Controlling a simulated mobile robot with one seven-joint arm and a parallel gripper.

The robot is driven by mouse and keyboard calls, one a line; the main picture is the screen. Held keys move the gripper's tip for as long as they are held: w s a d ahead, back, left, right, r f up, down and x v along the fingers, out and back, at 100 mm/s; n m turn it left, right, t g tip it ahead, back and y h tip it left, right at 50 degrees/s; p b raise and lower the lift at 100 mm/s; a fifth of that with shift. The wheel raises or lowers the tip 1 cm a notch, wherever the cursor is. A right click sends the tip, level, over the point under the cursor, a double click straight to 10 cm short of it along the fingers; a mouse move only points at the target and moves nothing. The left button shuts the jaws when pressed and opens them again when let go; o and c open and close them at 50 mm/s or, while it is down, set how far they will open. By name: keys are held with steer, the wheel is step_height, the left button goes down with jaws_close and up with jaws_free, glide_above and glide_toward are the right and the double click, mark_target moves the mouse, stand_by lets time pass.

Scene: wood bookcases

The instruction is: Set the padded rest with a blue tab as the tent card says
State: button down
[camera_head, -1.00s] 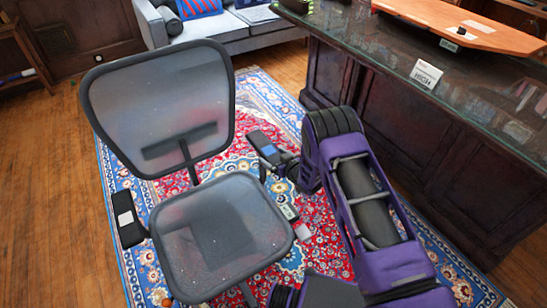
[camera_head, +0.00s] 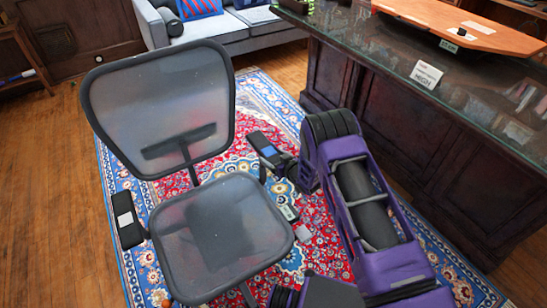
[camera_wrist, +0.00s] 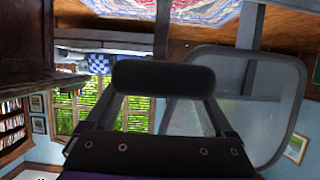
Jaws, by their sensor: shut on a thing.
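A mesh office chair (camera_head: 222,235) stands on the rug with two dark padded rests. The padded rest with a blue tab (camera_head: 262,144) is on the chair's right side, its blue tab on top. The other padded rest (camera_head: 129,232), with a white tab, is on the left. My gripper (camera_wrist: 163,100) is shut on the blue-tab rest, which shows end-on between the fingers in the wrist view (camera_wrist: 163,78). My purple arm partly hides the grip in the head view. A white tent card (camera_head: 426,74) reading "HIGH" stands on the desk.
A dark wooden desk with a glass top (camera_head: 380,55) runs along the right, close to my arm. An orange-brown board (camera_head: 440,18) lies on it. A grey sofa (camera_head: 240,33) is behind. The wood floor at left (camera_head: 55,200) is clear.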

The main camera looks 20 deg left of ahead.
steer(key=shift+r+p, duration=0.6)
steer(key=shift+r, duration=1.15)
jaws_free()
steer(key=shift+r, duration=0.1)
steer(key=shift+d, duration=0.1)
steer(key=p+v, duration=0.2)
steer(key=v, duration=1.5)
steer(key=shift+s+r, duration=0.1)
steer(key=shift+r, duration=0.05)
